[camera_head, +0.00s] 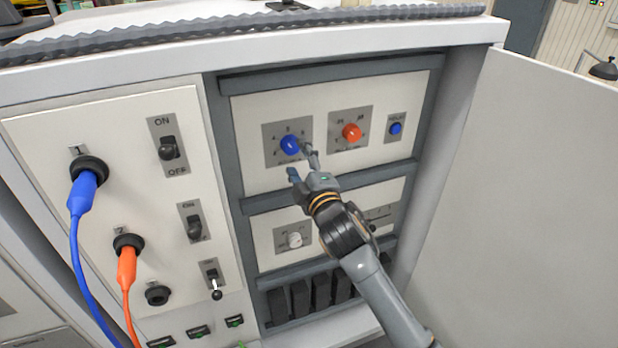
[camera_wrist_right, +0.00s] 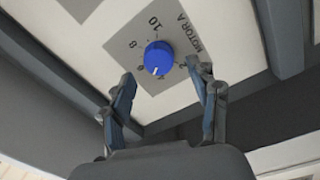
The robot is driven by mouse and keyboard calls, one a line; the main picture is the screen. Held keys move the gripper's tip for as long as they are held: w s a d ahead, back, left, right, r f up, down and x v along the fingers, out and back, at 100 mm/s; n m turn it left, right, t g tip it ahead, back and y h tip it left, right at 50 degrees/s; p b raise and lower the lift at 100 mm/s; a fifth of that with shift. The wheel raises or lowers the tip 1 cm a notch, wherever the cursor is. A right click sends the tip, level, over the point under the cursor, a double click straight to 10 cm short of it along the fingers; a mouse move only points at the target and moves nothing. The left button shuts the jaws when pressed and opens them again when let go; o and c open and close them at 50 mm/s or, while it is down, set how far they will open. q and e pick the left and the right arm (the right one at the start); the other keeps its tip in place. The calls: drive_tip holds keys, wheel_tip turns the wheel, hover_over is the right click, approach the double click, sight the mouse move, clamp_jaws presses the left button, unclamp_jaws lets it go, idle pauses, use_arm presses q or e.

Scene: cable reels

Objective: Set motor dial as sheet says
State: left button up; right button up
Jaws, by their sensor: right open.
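The blue motor dial (camera_head: 290,145) sits on a grey scale plate in the upper panel of the cabinet. In the right wrist view the blue dial (camera_wrist_right: 158,57) shows a white pointer mark toward the picture's bottom, and its plate reads MOTOR A with numbers such as 8 and 10. The number at the pointer is too unclear to read. My right gripper (camera_head: 300,162) is open in front of the dial, its fingertips just short of the dial on either side in the wrist view (camera_wrist_right: 160,74). Whether they touch is not clear. No readable sheet shows. My left gripper is not in view.
An orange dial (camera_head: 352,132) and a blue button (camera_head: 395,128) are right of the blue dial. A white knob (camera_head: 294,240) is below. Toggle switches (camera_head: 168,149), a blue plug (camera_head: 83,190) and an orange plug (camera_head: 126,265) fill the left panel. An open door (camera_head: 530,200) stands at right.

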drive_tip(key=v, duration=0.8)
drive_tip(key=d+f+m+g+h, duration=0.1)
drive_tip(key=d+f+m+g, duration=0.1)
drive_tip(key=f, duration=1)
drive_tip(key=d+f+m+g+h, duration=0.1)
drive_tip(key=d+f+m+g, duration=0.1)
drive_tip(key=f, duration=1)
drive_tip(key=s+d+f+m+g+h, duration=0.15)
drive_tip(key=s+f, duration=0.25)
drive_tip(key=f, duration=0.4)
drive_tip(key=s+d+f+m+g, duration=0.1)
drive_tip(key=s+d+f+g, duration=0.2)
drive_tip(key=f, duration=0.4)
drive_tip(key=s+d+f+m, duration=0.2)
drive_tip(key=s+f, duration=0.3)
drive_tip(key=f, duration=0.3)
drive_tip(key=s+d+f+m+g+h, duration=0.1)
drive_tip(key=s+d+f+m+g, duration=0.15)
drive_tip(key=s+f, duration=0.6)
drive_tip(key=s+d+f+m+g+h, duration=0.1)
drive_tip(key=s+d+f+g, duration=0.15)
drive_tip(key=s+f, duration=0.6)
drive_tip(key=s+d+f+m+g, duration=0.1)
drive_tip(key=s+d+f, duration=0.1)
drive_tip(key=s, duration=0.9)
drive_tip(key=s+d+f+m+g, duration=0.1)
drive_tip(key=s+d+m+g, duration=0.1)
drive_tip(key=s, duration=0.9)
drive_tip(key=shift+s+d+f, duration=0.15)
drive_tip(key=shift+s+f, duration=0.2)
